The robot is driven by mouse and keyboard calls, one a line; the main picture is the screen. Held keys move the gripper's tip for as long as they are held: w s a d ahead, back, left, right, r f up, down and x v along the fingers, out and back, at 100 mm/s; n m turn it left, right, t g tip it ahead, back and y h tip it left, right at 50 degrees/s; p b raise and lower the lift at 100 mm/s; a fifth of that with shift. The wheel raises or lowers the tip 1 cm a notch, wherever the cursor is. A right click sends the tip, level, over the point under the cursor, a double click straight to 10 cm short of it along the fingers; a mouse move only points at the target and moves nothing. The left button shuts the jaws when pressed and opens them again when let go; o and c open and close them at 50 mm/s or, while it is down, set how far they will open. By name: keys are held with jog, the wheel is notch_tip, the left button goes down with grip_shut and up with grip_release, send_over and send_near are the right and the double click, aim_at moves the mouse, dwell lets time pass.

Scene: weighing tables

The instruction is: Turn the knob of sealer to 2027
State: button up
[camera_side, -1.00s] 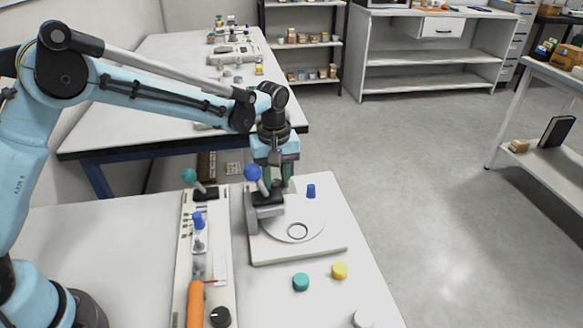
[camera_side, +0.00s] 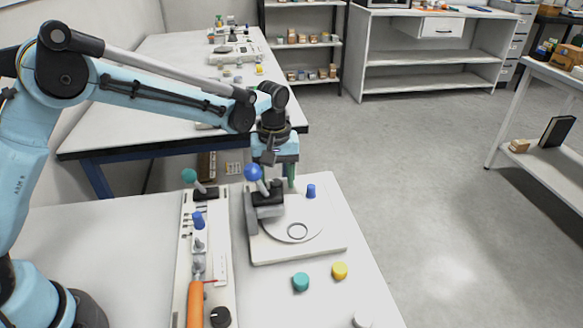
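The sealer seems to be the long white device (camera_side: 184,262) at the left of the near table, with an orange handle (camera_side: 195,305). A black round knob (camera_side: 220,317) sits at its near end, by the picture's bottom edge; its markings are too small to read. My gripper (camera_side: 287,180) points down well away from that knob, at the far edge of the white device with a round plate (camera_side: 297,254). One green finger shows; the blue-ball lever may hide the other. I cannot tell how far the fingers are apart or whether they hold anything.
A blue-ball lever (camera_side: 254,172) and a teal-ball lever (camera_side: 189,176) stand up near my gripper. A blue cap (camera_side: 311,191) is on the round-plate device. Teal (camera_side: 300,282), yellow (camera_side: 339,271) and white (camera_side: 362,320) caps lie on the near table (camera_side: 100,240).

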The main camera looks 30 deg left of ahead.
aim_at(276, 182)
notch_tip(276, 182, up, 12)
dwell(0.7)
notch_tip(276, 182, down, 12)
jog(key=n, duration=1)
jog(key=shift+f, duration=0.1)
dwell(0.4)
